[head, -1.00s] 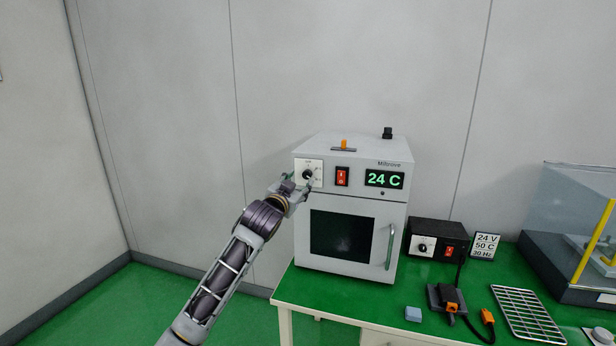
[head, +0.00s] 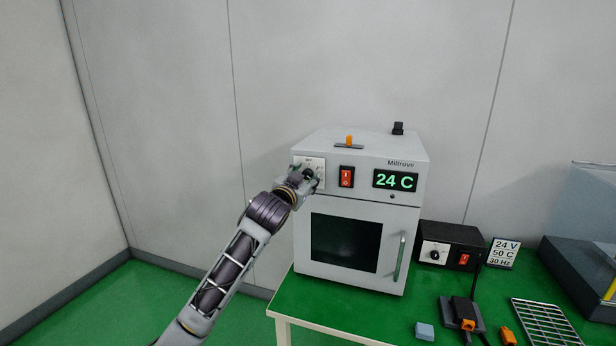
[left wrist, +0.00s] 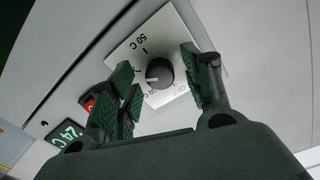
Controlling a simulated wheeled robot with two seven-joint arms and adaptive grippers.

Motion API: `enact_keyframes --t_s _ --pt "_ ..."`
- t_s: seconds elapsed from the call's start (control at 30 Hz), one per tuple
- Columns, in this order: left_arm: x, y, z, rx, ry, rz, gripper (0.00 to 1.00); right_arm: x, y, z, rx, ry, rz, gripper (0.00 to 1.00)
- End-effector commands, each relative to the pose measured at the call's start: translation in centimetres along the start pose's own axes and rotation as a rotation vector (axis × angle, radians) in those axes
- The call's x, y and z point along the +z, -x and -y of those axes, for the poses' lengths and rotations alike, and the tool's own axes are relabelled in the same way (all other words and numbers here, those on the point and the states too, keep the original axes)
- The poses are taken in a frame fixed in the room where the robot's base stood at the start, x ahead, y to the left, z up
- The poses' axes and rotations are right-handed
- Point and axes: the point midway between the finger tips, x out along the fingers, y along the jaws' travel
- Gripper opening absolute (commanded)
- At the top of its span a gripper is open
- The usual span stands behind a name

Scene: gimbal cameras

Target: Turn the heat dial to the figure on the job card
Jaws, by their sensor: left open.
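The grey oven (head: 350,240) stands on the green bench, its lit display (head: 396,181) reading 24 C. Its black heat dial (left wrist: 160,72) sits on a white plate (left wrist: 140,48) with a "50 C" mark; the dial's pale pointer faces left in the left wrist view, away from that mark. My left gripper (head: 311,180) is at the dial, largely covering it in the head view. Its fingers (left wrist: 163,82) are open on either side of the dial, with gaps visible. The job card (head: 502,252) reads 24 V, 50 C, 30 Hz. My right gripper is not in view.
A red rocker switch (head: 346,177) is just right of the dial plate. A black box (head: 450,244) with its own knob and red switch stands right of the oven. A blue block (head: 425,331) and a wire rack (head: 545,325) lie on the bench.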

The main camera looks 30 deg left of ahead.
Motion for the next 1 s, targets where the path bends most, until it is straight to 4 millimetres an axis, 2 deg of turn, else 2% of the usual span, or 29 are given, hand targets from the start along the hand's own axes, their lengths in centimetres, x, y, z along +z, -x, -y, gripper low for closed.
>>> enact_keyframes --t_s 0.43,0.8,1.0 --pt "-0.03 0.13 0.01 -0.001 0.0 0.0 0.49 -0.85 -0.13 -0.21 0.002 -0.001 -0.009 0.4" --pt "-0.02 0.12 0.0 -0.001 0.0 0.0 0.03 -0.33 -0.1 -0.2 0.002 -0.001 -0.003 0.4" --pt "-0.04 0.12 0.0 -0.001 -0.008 0.001 0.03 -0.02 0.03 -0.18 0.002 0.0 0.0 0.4"
